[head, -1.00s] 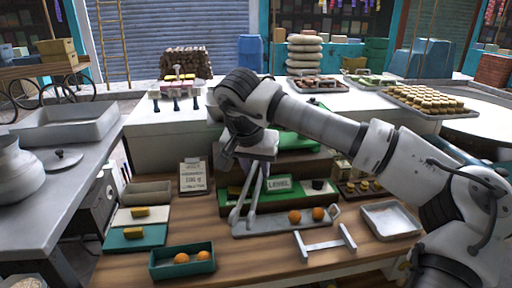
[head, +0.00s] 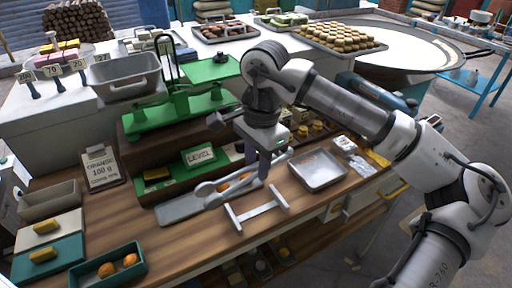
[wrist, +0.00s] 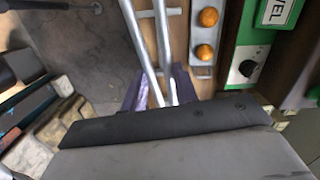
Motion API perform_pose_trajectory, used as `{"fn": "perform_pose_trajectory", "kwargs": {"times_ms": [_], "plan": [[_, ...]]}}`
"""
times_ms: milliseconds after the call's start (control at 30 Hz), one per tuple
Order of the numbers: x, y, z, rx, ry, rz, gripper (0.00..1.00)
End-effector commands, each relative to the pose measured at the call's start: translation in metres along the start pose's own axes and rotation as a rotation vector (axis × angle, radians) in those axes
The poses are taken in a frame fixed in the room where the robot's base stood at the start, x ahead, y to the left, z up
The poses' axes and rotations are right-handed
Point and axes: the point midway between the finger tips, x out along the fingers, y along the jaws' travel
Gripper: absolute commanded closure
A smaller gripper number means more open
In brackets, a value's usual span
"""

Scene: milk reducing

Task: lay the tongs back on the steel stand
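My gripper (head: 264,168) points down and is shut on the tongs, near the front right end of the wooden bench. The silver tongs (head: 232,189) reach left from my gripper, above the long grey tray (head: 180,210). In the wrist view the two tong arms (wrist: 151,45) run up from between my purple fingers (wrist: 157,88). The steel stand (head: 257,207), a low H-shaped frame, stands on the bench just in front of my gripper and the tongs. The tongs look apart from it; their height above it is hard to tell.
Oranges (wrist: 205,35) lie in the grey tray beside the tongs. A green scale (head: 185,110) with a LEVEL sign (head: 200,155) stands behind. A shallow metal tray (head: 318,170) sits to the right, and a green box with oranges (head: 108,268) at the front left.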

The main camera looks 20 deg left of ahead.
Motion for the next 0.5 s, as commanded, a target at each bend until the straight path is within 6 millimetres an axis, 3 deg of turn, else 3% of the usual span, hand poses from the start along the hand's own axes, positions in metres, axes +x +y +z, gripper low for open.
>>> {"fn": "perform_pose_trajectory", "kwargs": {"times_ms": [500], "plan": [[0.016, 0.006, 0.002, 0.029, -0.022, -0.005, 0.74]]}}
